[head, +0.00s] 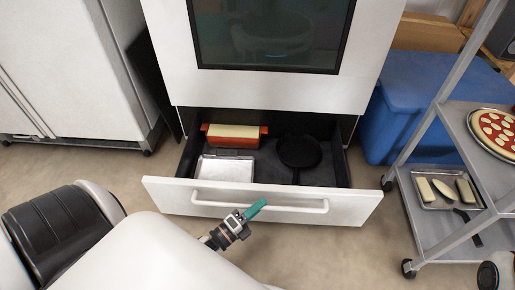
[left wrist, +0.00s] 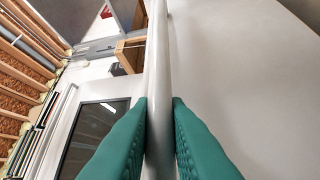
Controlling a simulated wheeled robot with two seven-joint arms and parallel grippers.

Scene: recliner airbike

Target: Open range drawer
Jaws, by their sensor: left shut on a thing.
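The range drawer (head: 364,203) is the low white-fronted drawer under the oven, and it is pulled out with its inside showing. Its long white handle (head: 300,208) runs across the front. My left gripper (head: 256,209) is at the middle of this handle, its green fingers shut on the bar. In the left wrist view the handle (left wrist: 158,60) passes between the two green fingers (left wrist: 159,135). Inside the drawer are a metal baking tray (head: 225,170), a red dish with a pale top (head: 234,137) and a black pan (head: 299,151). My right gripper is not clearly visible.
The white oven front (head: 270,92) stands above the drawer. A white cabinet (head: 75,75) is at the left. A blue bin (head: 430,100) and a wheeled metal rack (head: 432,226) with a pizza (head: 497,131) stand at the right. Open floor (head: 345,260) lies before the drawer.

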